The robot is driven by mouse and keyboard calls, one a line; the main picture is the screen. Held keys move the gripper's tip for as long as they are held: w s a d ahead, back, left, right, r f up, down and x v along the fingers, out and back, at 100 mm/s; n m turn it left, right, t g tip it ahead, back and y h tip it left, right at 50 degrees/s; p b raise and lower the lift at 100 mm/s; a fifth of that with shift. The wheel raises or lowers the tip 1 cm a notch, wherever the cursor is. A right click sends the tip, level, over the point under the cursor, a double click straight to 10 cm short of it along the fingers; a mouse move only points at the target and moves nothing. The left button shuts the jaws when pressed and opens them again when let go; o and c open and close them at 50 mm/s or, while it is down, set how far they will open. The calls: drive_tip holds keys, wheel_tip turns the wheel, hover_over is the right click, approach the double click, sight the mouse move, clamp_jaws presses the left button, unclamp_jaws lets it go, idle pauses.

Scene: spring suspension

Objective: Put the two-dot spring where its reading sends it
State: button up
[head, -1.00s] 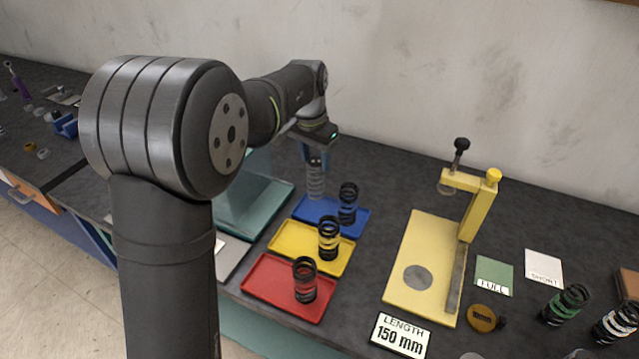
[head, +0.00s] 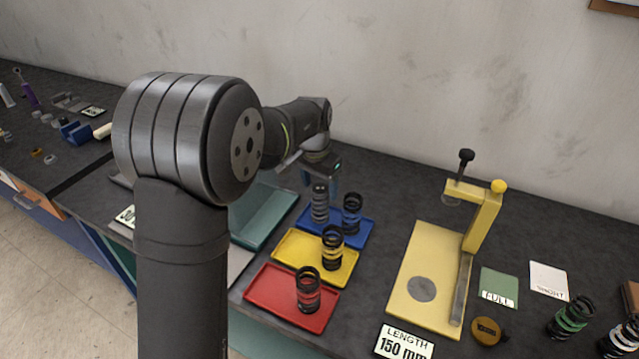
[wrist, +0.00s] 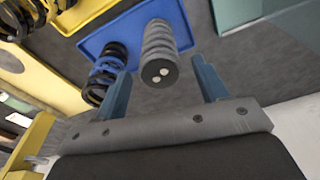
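The two-dot spring (wrist: 160,62) is grey, with two pale dots on its end cap in the wrist view. In the head view the grey spring (head: 319,204) stands upright on the blue tray (head: 345,234), left of a black-and-blue spring (head: 352,213). My gripper (wrist: 161,74) is open, its fingers spread wide on either side of the grey spring's top, with gaps on both sides. In the head view the fingertips are hard to make out. The yellow length gauge (head: 424,262) stands to the right with an empty plate; its display (head: 403,343) reads LENGTH 150 mm.
A yellow tray (head: 300,262) and red tray (head: 270,291) each hold a banded spring. A green FULL card (head: 498,284) and white SHORT card (head: 547,278) lie right of the gauge. The black-and-blue spring (wrist: 104,74) stands close to my left finger in the wrist view.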

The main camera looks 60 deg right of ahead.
wheel_tip(320, 180, up, 12)
drive_tip(key=a, duration=0.1)
drive_tip(key=shift+w+a, duration=0.15)
drive_tip(key=shift+a, duration=0.05)
idle(0.4)
drive_tip(key=f, duration=0.4)
drive_tip(key=d+f, duration=0.1)
drive_tip(key=f, duration=0.7)
drive_tip(key=shift+d, duration=0.15)
wheel_tip(320, 180, up, 2)
drive_tip(key=shift+r, duration=0.9)
